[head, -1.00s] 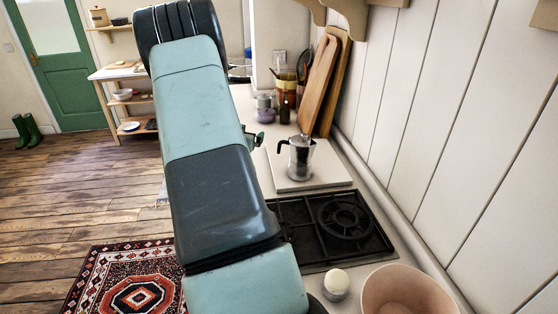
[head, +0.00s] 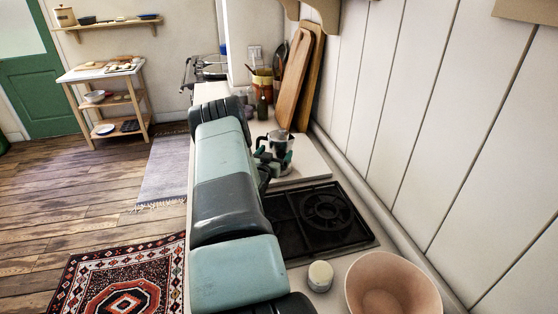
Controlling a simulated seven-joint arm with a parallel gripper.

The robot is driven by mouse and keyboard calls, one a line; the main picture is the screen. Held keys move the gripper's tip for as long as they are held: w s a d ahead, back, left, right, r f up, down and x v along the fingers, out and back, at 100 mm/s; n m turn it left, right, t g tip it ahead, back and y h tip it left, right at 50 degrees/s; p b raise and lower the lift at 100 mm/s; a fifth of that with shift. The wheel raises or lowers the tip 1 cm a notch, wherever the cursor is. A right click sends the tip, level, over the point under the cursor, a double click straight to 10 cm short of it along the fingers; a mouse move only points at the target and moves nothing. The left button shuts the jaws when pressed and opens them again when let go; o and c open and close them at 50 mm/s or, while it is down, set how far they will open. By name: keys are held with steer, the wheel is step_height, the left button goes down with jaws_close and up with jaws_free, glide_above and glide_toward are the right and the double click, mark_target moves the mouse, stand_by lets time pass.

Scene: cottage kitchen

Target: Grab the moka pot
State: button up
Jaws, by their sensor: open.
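The moka pot (head: 281,142) is silver with a black handle and stands upright on a pale board (head: 309,163) on the counter, behind the black hob. My gripper (head: 268,158) is open at the pot's near left side, low around its body. The green finger parts show close against the pot. My arm hides part of the gripper, and I cannot tell whether the fingers touch the pot.
Wooden cutting boards (head: 296,75) lean on the wall behind the pot. A utensil pot (head: 263,80) and a dark bottle (head: 262,108) stand further back. The black hob (head: 318,219), a small white-topped jar (head: 320,276) and a pink bowl (head: 393,287) are nearer.

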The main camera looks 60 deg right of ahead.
steer(key=d, duration=0.2)
steer(key=w+d, duration=0.1)
steer(key=d, duration=0.1)
steer(key=shift+d, duration=0.4)
steer(key=shift+c, duration=0.3)
